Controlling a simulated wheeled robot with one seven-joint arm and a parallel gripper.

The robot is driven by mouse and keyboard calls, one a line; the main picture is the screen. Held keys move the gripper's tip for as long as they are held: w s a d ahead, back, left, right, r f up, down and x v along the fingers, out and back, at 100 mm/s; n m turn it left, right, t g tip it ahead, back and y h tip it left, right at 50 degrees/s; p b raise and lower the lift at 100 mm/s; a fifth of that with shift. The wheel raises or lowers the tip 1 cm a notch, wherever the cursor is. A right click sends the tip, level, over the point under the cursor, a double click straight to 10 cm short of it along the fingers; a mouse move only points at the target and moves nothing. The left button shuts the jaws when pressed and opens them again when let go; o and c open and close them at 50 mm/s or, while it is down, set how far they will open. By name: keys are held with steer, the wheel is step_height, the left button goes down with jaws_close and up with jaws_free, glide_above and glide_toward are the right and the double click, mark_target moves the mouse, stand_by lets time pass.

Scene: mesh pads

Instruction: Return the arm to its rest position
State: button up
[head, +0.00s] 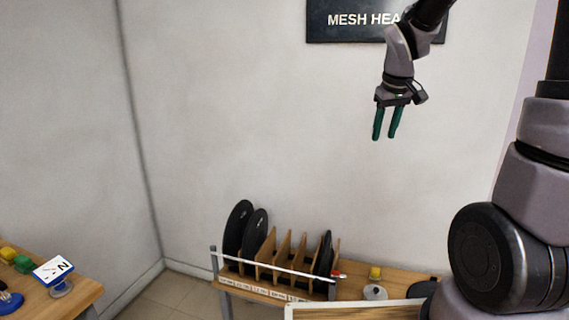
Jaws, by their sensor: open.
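My gripper (386,124) hangs at the upper right in the head view, fingers pointing down. Its two green fingers are apart, with nothing between them. It is in the air in front of the wall, well above the rack and bench, and touches nothing. My arm's upper links reach past the top edge of the picture, and my larger grey links fill the right side.
A wooden slotted rack (283,263) holds several black discs (237,229) on a bench below. A table (85,292) with a small sign (54,270) is at lower left. A dark wall sign (340,22) hangs behind my arm.

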steer(key=s+r+m+t+y, duration=0.1)
steer(key=s+r+m, duration=0.2)
steer(key=s, duration=0.6)
steer(key=s+a+r+m+t+y, duration=0.1)
steer(key=s+r+m+t, duration=0.1)
steer(key=s+r, duration=0.4)
steer(key=s+m, duration=0.1)
steer(key=s, duration=0.2)
steer(key=shift+s+a+m, duration=0.15)
steer(key=shift+a+m, duration=0.15)
